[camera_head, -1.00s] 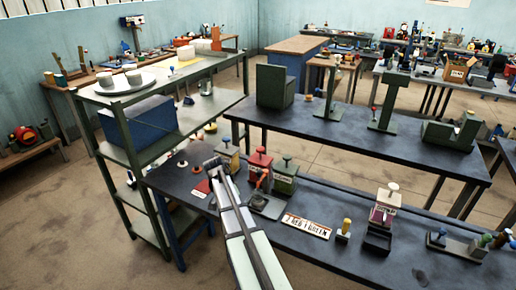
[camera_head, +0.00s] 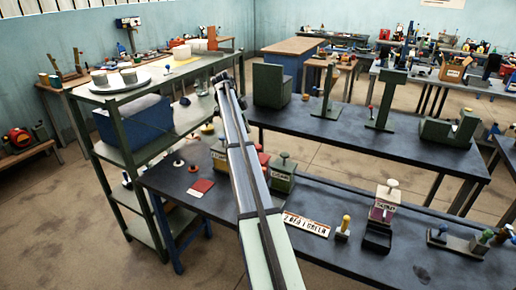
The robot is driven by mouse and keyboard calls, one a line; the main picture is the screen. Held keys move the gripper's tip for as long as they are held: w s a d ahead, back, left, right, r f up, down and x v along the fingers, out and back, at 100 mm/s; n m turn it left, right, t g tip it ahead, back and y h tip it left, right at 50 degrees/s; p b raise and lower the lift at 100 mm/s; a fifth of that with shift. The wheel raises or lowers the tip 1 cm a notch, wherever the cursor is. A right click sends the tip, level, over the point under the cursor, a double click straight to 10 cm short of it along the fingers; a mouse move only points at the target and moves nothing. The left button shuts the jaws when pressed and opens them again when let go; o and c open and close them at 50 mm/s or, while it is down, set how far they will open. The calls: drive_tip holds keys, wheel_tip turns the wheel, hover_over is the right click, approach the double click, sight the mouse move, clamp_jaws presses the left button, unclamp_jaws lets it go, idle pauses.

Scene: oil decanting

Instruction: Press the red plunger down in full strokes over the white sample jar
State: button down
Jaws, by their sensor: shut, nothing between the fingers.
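My gripper (camera_head: 222,76) is at the far end of my raised arm, near the right end of the green shelf's top. It is small in view, shut and empty, and apart from the dispensers on the dark bench. A red can (camera_head: 264,160) stands on that bench, mostly hidden behind my arm; only a sliver shows at the arm's right side. Its plunger top is hidden. I cannot make out a white sample jar; the spot in front of the red can is covered by my arm.
A red pad (camera_head: 201,188), a lettered plate (camera_head: 306,224) and a purple dispenser (camera_head: 384,206) are on the dark bench (camera_head: 340,262). The green shelf (camera_head: 150,88) stands at left.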

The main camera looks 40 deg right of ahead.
sight(257, 146)
drive_tip(key=shift+w+d+r, duration=0.1)
drive_tip(key=shift+d+r, duration=0.1)
drive_tip(key=shift+r, duration=0.2)
drive_tip(key=shift+f, duration=0.15)
drive_tip(key=shift+b+x, duration=0.85)
drive_tip(key=shift+x, duration=2.6)
